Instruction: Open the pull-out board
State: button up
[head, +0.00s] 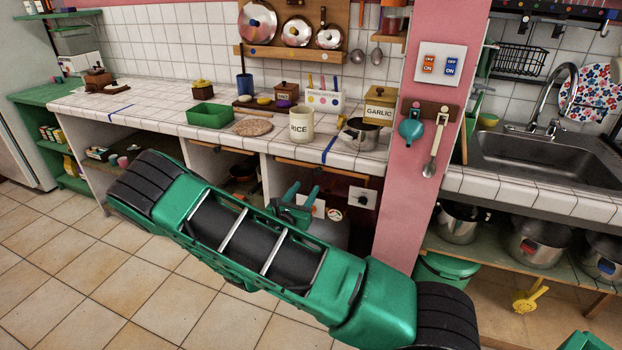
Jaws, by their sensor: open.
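A thin wooden board edge (328,170) runs just under the white tiled counter, left of the pink pillar, and seems about flush with the counter front. A second wooden strip (207,146) shows under the counter farther left; I cannot tell for sure which one is the pull-out board. My gripper (305,190) is open, its two green fingers pointing up and away toward the counter, just below the right-hand board edge. It looks empty. I cannot tell how far it is from the board. My arm hides part of the shelf below.
The tiled counter (150,100) carries a green tray (209,115), a rice canister (301,124), a garlic box (379,106) and a metal pot (358,134). The pink pillar (418,180) stands right of the board. Pots fill the shelf under the sink. Tiled floor (80,260) is clear at left.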

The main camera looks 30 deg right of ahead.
aim_at(317, 172)
jog(key=x, duration=1)
